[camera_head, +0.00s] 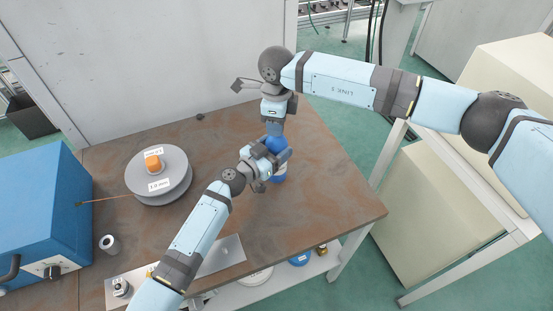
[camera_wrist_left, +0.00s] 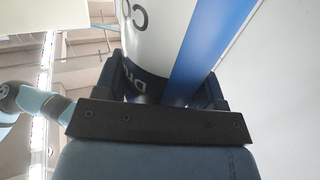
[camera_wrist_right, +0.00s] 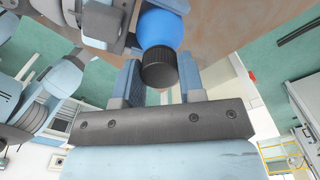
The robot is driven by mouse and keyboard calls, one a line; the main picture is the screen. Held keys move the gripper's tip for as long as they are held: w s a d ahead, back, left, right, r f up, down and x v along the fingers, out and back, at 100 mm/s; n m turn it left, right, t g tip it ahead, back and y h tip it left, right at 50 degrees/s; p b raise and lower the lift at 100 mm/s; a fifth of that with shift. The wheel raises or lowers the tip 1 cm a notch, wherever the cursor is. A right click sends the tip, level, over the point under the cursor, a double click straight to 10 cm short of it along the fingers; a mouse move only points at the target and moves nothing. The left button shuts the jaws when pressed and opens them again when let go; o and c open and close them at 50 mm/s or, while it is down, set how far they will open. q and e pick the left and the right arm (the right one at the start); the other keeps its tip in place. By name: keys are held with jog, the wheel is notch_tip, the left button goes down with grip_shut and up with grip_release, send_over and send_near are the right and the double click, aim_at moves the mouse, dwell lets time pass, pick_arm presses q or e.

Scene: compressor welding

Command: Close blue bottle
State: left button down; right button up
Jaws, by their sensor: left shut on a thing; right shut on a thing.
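The blue bottle (camera_head: 280,173) with a white label stands upright on the brown table, partly hidden by my left gripper (camera_head: 274,166). That gripper is shut around its body. The label and a blue band fill the space between the fingers in the left wrist view (camera_wrist_left: 175,45). My right gripper (camera_head: 274,128) points down from above the bottle. It is shut on a black cap (camera_wrist_right: 160,68), seen between its fingers in the right wrist view. The cap lines up with the blue bottle top (camera_wrist_right: 162,30); I cannot tell whether it is threaded on.
A grey wire spool (camera_head: 160,185) sits left of the bottle, beside a blue machine (camera_head: 42,215). A small roll (camera_head: 109,244) and a metal plate (camera_head: 222,255) lie near the front. The table's right part (camera_head: 335,190) is clear.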

jog(key=o, duration=1.1)
notch_tip(320, 180, up, 12)
jog(key=shift+r, duration=0.1)
pick_arm(q)
jog(key=shift+c, duration=0.7)
grip_release()
